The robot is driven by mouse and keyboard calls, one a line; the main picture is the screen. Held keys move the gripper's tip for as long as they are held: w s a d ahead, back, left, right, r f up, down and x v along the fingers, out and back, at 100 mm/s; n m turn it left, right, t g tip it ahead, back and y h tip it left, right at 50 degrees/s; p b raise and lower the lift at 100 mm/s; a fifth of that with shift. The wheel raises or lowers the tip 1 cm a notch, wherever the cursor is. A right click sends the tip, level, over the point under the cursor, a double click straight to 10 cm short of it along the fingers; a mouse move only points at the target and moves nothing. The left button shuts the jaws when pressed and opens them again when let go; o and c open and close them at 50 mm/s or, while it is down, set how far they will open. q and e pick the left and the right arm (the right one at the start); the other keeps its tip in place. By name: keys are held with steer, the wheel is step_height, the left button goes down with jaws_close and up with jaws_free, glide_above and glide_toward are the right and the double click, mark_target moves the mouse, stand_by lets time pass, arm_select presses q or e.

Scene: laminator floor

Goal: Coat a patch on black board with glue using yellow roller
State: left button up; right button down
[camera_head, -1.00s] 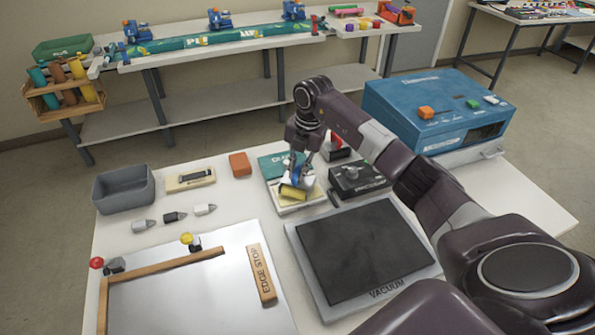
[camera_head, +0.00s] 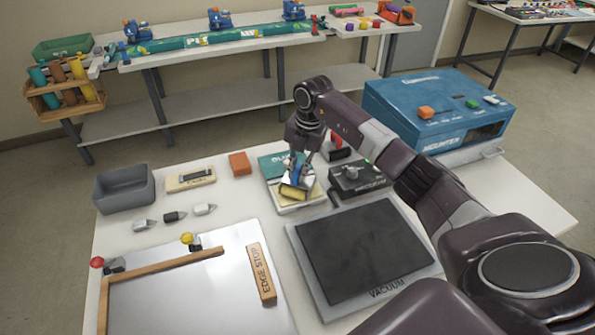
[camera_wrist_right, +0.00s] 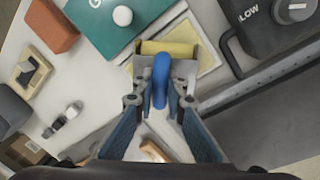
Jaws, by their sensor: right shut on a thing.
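My right gripper (camera_head: 299,172) is shut on the blue handle of the yellow roller (camera_head: 293,193). In the right wrist view the fingers (camera_wrist_right: 160,101) close around the blue handle (camera_wrist_right: 160,78), with the yellow roller (camera_wrist_right: 170,48) beyond them. The roller is at the pale tray of the green glue unit (camera_head: 273,165); I cannot tell whether it touches the tray. The black board (camera_head: 362,250) lies flat on the grey vacuum plate (camera_head: 322,302), in front of the roller and slightly right. My left gripper is not in view.
A dark control box (camera_head: 358,179) stands right of the glue unit, with a blue machine (camera_head: 435,105) behind. An orange block (camera_head: 240,164), grey bin (camera_head: 124,190) and several small nozzles lie left. A white board with a wooden edge stop (camera_head: 261,272) is at front left.

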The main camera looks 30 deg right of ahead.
steer(key=shift+r+p, duration=2.55)
steer(key=shift+r, duration=0.95)
steer(key=shift+w+a+r+n, duration=0.1)
steer(key=shift+a+r+n, duration=0.1)
steer(key=shift+a+n, duration=0.25)
steer(key=s+a+r+n+g+b, duration=0.1)
steer(key=s+a+r+n+b, duration=0.15)
steer(key=a+n, duration=0.65)
steer(key=s+a+r+n+g+b, duration=0.15)
steer(key=s+a+n, duration=0.3)
steer(key=n, duration=0.75)
steer(key=s+a+f+n+h+b, duration=0.1)
steer(key=s+a+n+b, duration=0.1)
steer(key=s+n, duration=0.6)
steer(key=s+a+f+n+t+h+b, duration=0.1)
steer(key=s+n, duration=0.7)
steer(key=n, duration=0.9)
steer(key=shift+s+a+f+h+b, duration=0.3)
steer(key=shift+a+f+h+b, duration=0.1)
steer(key=shift+a+f+b, duration=0.3)
